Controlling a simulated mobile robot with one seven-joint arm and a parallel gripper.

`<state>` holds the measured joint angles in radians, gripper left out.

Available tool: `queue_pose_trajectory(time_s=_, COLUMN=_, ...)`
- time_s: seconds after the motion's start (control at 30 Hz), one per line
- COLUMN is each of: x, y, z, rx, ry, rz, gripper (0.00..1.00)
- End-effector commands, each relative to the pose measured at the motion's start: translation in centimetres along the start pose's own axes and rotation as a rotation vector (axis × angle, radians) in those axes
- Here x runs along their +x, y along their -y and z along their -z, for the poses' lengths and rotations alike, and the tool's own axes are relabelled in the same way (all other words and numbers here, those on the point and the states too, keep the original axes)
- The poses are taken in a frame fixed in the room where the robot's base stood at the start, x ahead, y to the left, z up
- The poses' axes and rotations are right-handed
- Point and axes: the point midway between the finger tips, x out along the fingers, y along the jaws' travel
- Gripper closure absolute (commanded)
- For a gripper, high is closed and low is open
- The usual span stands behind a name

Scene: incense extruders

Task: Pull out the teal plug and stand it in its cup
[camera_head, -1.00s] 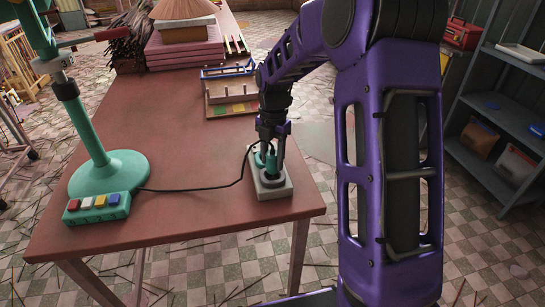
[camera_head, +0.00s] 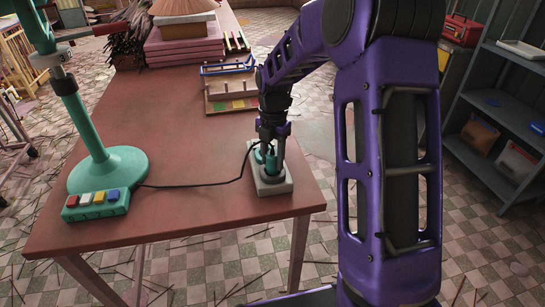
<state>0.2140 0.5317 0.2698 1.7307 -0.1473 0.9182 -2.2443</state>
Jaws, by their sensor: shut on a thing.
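The teal plug (camera_head: 271,160) is at the grey socket block (camera_head: 284,187) near the table's front right. A black cord runs from it leftwards to the teal stand. My gripper (camera_head: 270,150) points down over the block, shut on the plug, which is upright. The plug's lower end is hard to make out, so I cannot tell how deep it sits. I cannot clearly pick out the cup. A wooden rack (camera_head: 230,92) with small upright pegs and coloured squares stands behind the block.
The teal stand (camera_head: 108,170) and a teal box with several coloured buttons (camera_head: 96,204) are at the table's left. Pink slabs (camera_head: 184,49) and bundled sticks (camera_head: 127,45) lie at the back. The middle of the red-brown table (camera_head: 165,125) is mostly clear.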

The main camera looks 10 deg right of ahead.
Motion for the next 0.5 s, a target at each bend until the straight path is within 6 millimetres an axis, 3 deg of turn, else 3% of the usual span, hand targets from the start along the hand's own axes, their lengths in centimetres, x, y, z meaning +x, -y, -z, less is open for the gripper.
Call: queue_pose_trajectory(time_s=0.5, x=1.08, y=0.00, z=-0.04, rx=0.000, ry=0.001, rz=0.000, gripper=1.00)
